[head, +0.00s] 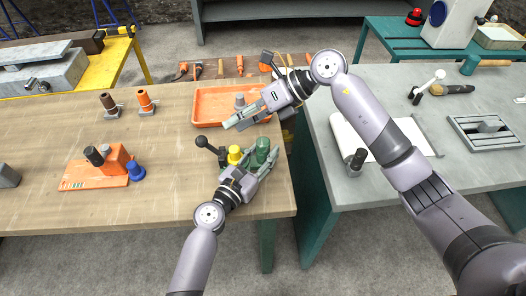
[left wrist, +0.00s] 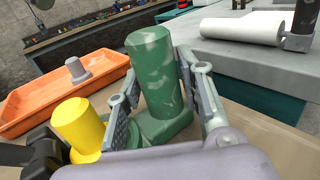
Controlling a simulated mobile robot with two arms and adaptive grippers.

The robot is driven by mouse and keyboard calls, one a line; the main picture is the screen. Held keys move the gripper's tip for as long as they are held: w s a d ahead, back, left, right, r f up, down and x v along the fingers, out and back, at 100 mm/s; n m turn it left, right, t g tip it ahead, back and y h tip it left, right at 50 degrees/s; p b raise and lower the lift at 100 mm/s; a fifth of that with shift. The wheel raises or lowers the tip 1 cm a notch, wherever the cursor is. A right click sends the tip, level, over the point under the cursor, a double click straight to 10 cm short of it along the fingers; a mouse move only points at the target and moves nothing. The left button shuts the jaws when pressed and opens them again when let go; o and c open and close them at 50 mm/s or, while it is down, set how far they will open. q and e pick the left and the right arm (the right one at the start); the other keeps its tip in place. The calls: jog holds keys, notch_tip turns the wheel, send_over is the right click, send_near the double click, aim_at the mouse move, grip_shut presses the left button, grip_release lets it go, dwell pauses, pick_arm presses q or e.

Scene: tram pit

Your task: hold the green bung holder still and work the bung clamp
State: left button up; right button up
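The green bung holder (head: 263,150) stands near the right edge of the wooden table. In the left wrist view its green cylinder (left wrist: 155,70) rises upright from a green base. My left gripper (head: 262,165) has a finger on each side of it, close against the cylinder; the fingers also show in the left wrist view (left wrist: 157,85). A yellow bung-like piece (head: 235,155) stands just left of it. A black ball-ended lever (head: 203,143), perhaps the bung clamp, is beside that. My right gripper (head: 234,126) hangs empty above and behind these, its fingers apart.
An orange tray (head: 205,122) with a grey piece lies behind. An orange block with black and blue pieces (head: 118,160) and two small cylinders stand to the left. A grey bench (head: 460,165) with a white roll is across a gap to the right. The table's front middle is clear.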

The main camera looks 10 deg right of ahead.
pick_arm(q)
grip_shut()
jog(key=shift+o, duration=0.7)
grip_release()
jog(key=shift+c, duration=0.4)
grip_shut()
dwell(0.8)
